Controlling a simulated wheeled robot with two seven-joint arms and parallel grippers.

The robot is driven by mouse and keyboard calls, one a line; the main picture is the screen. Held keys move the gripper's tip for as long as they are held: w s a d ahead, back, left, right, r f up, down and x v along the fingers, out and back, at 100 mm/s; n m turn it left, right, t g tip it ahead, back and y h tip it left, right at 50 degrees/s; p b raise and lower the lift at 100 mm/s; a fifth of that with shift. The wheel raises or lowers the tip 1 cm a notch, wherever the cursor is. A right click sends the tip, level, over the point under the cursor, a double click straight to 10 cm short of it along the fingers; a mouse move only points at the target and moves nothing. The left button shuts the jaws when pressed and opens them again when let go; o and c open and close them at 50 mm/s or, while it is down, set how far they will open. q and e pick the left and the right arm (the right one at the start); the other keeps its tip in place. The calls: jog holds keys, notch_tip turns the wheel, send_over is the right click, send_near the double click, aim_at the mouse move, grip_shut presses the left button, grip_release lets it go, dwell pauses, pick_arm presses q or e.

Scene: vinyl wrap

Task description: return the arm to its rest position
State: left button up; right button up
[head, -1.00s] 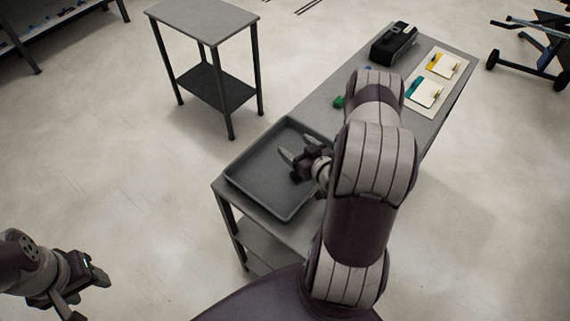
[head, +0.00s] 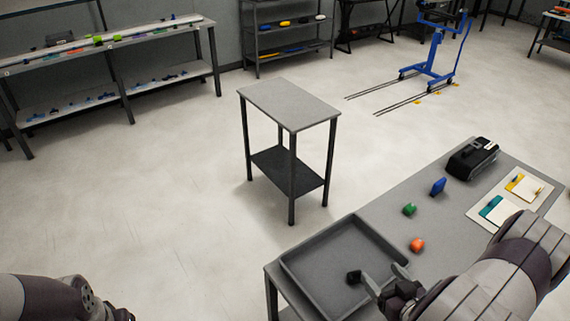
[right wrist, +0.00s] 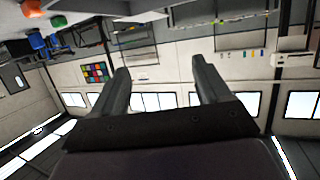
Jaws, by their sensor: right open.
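My right gripper (head: 383,276) is over the right part of the grey tray (head: 298,287) on the long table, with its fingers apart. In the right wrist view the same gripper (right wrist: 160,66) shows two spread fingers with nothing between them, and the room's walls and windows lie beyond. A small black piece beside the fingers, over the tray, may be part of the gripper; I cannot tell. My right arm (head: 500,275) comes in from the lower right. My left arm (head: 45,298) shows at the bottom left corner, its fingers cut off by the frame.
A small side table (head: 290,103) stands behind. The floor around it is clear.

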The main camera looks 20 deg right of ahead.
jog(key=s+f+g, duration=0.1)
jog(key=f, duration=0.1)
jog(key=s+f+m+g, duration=0.1)
jog(key=f+g, duration=0.1)
jog(key=s+f+g, duration=0.1)
jog(key=f, duration=0.1)
jog(key=shift+s+d+m, duration=0.35)
jog(key=shift+m, duration=0.05)
jog(key=s+g, duration=0.1)
jog(key=g, duration=0.1)
jog(key=s+d+f+m+g, duration=0.1)
jog(key=s+g, duration=0.2)
jog(key=g, duration=0.1)
jog(key=shift+s+d+f+m+h, duration=0.3)
jog(key=shift+s+d+f+m, duration=0.1)
jog(key=r+g, duration=0.1)
jog(key=a+r+g, duration=0.1)
jog(key=g, duration=0.1)
jog(key=shift+s+a+r+m+b, duration=0.15)
jog(key=shift+a+r+m+b, duration=0.15)
jog(key=w+a+r+n, duration=0.2)
jog(key=w+a+r, duration=0.2)
jog(key=a, duration=0.5)
jog(key=w+a+r+n+y, duration=0.1)
jog(key=w+a+r, duration=0.3)
jog(key=a+r, duration=0.4)
jog(key=a+n, duration=0.1)
jog(key=a, duration=0.1)
jog(key=shift+a+n+b, duration=0.3)
jog(key=shift+n+b, duration=0.1)
